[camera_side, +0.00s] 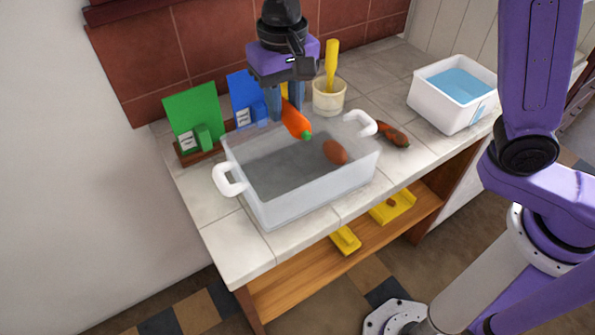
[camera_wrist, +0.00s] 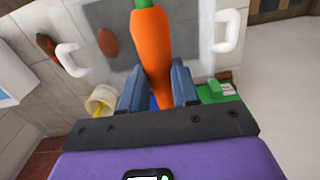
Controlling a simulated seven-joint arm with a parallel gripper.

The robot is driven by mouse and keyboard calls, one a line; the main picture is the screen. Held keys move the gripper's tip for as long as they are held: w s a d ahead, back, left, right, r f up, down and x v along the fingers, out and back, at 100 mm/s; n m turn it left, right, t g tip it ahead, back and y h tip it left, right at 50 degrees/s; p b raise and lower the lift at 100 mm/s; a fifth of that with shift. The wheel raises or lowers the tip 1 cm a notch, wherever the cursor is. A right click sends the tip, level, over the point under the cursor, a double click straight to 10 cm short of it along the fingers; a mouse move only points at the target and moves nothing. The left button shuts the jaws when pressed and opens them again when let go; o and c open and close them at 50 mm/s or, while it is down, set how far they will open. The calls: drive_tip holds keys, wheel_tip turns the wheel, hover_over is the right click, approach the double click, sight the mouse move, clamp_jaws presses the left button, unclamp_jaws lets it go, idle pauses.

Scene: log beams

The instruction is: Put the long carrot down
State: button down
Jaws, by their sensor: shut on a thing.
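The long carrot (camera_side: 296,119) is orange with a green tip. My gripper (camera_side: 287,106) is shut on it and holds it over the back part of the clear-walled bin, tilted with the green tip lower. In the wrist view the carrot (camera_wrist: 151,45) runs between the two blue fingers (camera_wrist: 158,85). The bin (camera_side: 310,190) has white handles at two ends and a grey bottom. A short orange-brown vegetable (camera_side: 335,152) shows inside the bin. Whether the carrot touches the bin is not clear.
A dark orange vegetable (camera_side: 393,134) lies on the tiled counter right of the bin. A cup (camera_side: 329,98) with a yellow-handled tool stands behind. Green (camera_side: 195,117) and blue (camera_side: 245,95) boards stand at the back. A white tub (camera_side: 428,102) of blue liquid is at right.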

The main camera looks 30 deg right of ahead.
sight(288, 183)
wheel_tip(288, 183, down, 18)
drive_tip(key=shift+r, duration=0.1)
idle(0.5)
drive_tip(key=c, duration=0.8)
unclamp_jaws()
drive_tip(key=shift+c, duration=0.2)
wheel_tip(288, 183, up, 12)
drive_tip(key=shift+s+d, duration=0.1)
drive_tip(key=s+d+r+n, duration=0.2)
drive_tip(key=s+d+n, duration=1.1)
drive_tip(key=s+d, duration=1)
drive_tip(key=shift+s+d+r, duration=0.25)
drive_tip(key=shift+d+r, duration=0.15)
drive_tip(key=shift+d, duration=0.05)
